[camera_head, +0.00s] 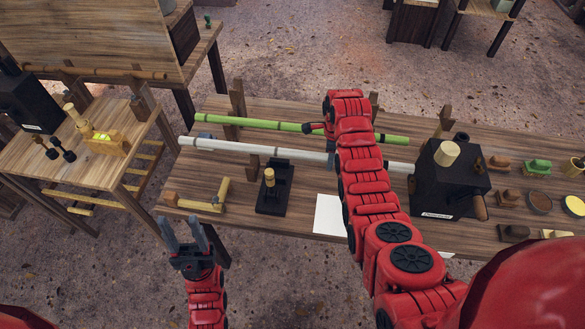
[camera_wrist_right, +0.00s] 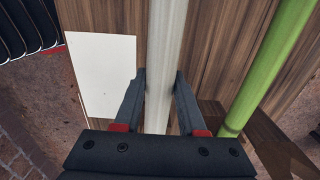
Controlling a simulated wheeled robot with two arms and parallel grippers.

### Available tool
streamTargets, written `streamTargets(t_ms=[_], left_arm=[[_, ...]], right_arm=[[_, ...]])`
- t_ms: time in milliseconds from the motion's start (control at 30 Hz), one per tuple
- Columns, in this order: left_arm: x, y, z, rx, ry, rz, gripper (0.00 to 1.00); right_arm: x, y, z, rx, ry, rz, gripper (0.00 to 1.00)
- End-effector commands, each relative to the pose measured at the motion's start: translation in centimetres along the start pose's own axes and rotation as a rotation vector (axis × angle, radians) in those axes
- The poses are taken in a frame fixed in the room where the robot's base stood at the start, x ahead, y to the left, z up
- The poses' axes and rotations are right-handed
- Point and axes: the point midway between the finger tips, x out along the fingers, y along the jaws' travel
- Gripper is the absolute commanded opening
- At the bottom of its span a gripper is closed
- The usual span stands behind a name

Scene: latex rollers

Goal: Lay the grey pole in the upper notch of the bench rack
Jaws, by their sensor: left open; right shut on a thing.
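The long grey pole (camera_head: 260,151) spans the bench roughly level, in front of a green pole (camera_head: 250,123). My right gripper (camera_wrist_right: 159,78) is shut on the grey pole; in the wrist view its fingers lie on both sides of it. In the head view my right arm hides that hand and the pole's middle. The bench rack seems to be wooden uprights, one at the left (camera_head: 237,98) and one behind my arm (camera_head: 374,104); their notches are too small to make out. My left gripper (camera_head: 183,230) is open and empty in front of the bench's left end.
A black box machine (camera_head: 448,185) stands at the right, near the grey pole's right end. A black stand (camera_head: 274,190) and a wooden angle piece (camera_head: 205,200) sit at the left front. A white sheet (camera_head: 328,215) lies flat. Small pots and blocks crowd the right end.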

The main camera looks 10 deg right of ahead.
Motion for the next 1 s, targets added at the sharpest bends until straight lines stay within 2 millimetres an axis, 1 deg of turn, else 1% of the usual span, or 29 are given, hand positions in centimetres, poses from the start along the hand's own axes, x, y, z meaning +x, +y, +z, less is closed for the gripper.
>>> streamTargets(t_ms=[33, 567, 833, 1000], left_arm=[[0.2, 0.0, 0.0, 0.000, 0.000, 0.000, 0.50], [1.2, -0.1, -0.2, 0.000, 0.000, 0.000, 0.50], [2.5, -0.1, -0.4, 0.000, 0.000, 0.000, 0.50], [4.2, -0.2, -0.7, 0.000, 0.000, 0.000, 0.50]], right_arm=[[-0.6, 0.0, 0.0, 0.000, -0.001, -0.001, 0.00], [-5.3, 0.0, 0.0, 0.000, -0.001, -0.001, 0.00], [-7.8, 0.0, 0.0, 0.000, 0.000, 0.001, 0.00], [-9.5, 0.0, 0.0, 0.000, 0.000, 0.002, 0.00]])
